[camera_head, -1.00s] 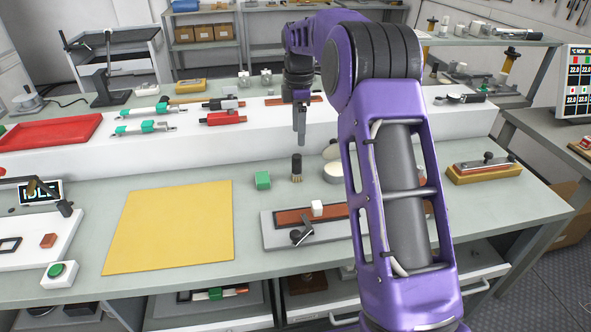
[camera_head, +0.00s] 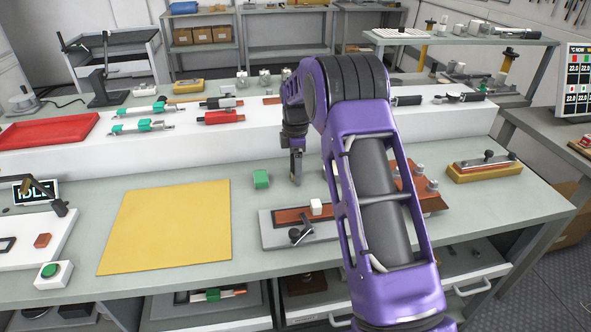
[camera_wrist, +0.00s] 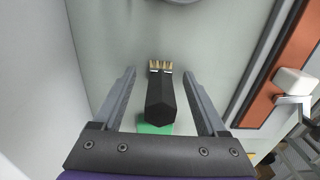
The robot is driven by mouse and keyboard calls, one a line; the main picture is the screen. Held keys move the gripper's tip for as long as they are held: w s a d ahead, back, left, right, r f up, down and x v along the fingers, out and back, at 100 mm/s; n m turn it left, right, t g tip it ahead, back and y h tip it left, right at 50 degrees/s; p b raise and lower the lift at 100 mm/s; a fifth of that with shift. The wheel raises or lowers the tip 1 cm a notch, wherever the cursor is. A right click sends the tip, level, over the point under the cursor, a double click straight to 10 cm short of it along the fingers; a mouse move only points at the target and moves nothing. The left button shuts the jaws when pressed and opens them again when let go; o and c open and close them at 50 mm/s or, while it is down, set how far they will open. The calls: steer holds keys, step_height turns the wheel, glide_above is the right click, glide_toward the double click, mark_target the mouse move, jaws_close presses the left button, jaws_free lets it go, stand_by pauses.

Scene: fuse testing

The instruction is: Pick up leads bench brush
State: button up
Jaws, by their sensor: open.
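My gripper (camera_wrist: 159,73) is open, with one finger on each side of the brush and visible gaps between. In the head view my gripper (camera_head: 296,168) is low over the bench, right of the green block, and largely hides the brush.
A grey fixture (camera_head: 273,236) with a brown strip and a white cube (camera_head: 316,206) lies in front. The white raised shelf (camera_head: 262,130) runs behind. A yellow mat (camera_head: 165,228) lies to the left.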

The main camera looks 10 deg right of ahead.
steer(key=shift+f, duration=0.2)
steer(key=shift+c, duration=0.2)
jaws_close()
step_height(320, 180, up, 10)
steer(key=shift+r+p, duration=0.1)
steer(key=shift+p, duration=0.5)
